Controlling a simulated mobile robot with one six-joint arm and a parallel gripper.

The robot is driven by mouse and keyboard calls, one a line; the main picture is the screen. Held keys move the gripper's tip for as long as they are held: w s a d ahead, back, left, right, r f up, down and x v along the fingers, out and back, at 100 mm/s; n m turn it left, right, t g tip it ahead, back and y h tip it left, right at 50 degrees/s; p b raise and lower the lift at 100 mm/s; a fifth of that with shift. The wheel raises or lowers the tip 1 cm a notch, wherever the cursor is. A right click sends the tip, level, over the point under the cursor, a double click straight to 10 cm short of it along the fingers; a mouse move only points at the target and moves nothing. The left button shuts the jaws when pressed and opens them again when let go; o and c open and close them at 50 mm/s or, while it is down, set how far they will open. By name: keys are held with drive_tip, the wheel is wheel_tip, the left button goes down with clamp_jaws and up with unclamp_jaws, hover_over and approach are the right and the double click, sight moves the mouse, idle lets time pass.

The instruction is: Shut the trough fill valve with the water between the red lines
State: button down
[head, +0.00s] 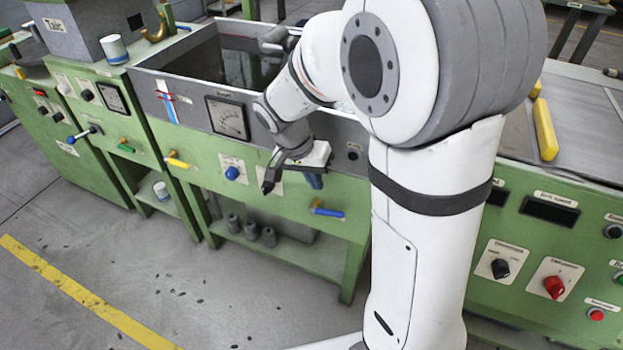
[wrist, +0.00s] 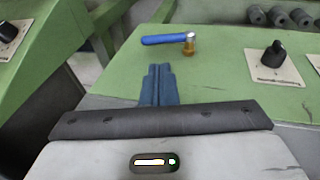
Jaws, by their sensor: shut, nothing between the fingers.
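The grey trough (head: 148,88) holds dark water. On its front left a sight gauge (head: 169,106) has a blue column and red marks; the exact level against them is too small to tell. A blue-handled lever valve (head: 327,211) with a brass body sits on the green front panel. Its lever lies level, pointing right. In the wrist view, turned the other way up, the lever (wrist: 165,39) points left. My gripper (head: 315,182) is above the valve. Its dark blue fingers (wrist: 157,84) are shut together and empty, apart from the lever.
A black knob on a white plate (wrist: 272,58) is beside the fingers. A dial gauge (head: 230,118), a blue knob (head: 232,173) and a yellow lever (head: 178,162) are further left. Several grey cylinders (head: 250,228) stand on the shelf below. Floor in front is open.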

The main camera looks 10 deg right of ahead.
sight(330, 212)
drive_tip(key=b+x, duration=0.2)
drive_tip(key=x, duration=0.8)
drive_tip(key=shift+w+f, duration=0.1)
drive_tip(key=shift+f, duration=0.1)
drive_tip(key=shift+a, duration=0.15)
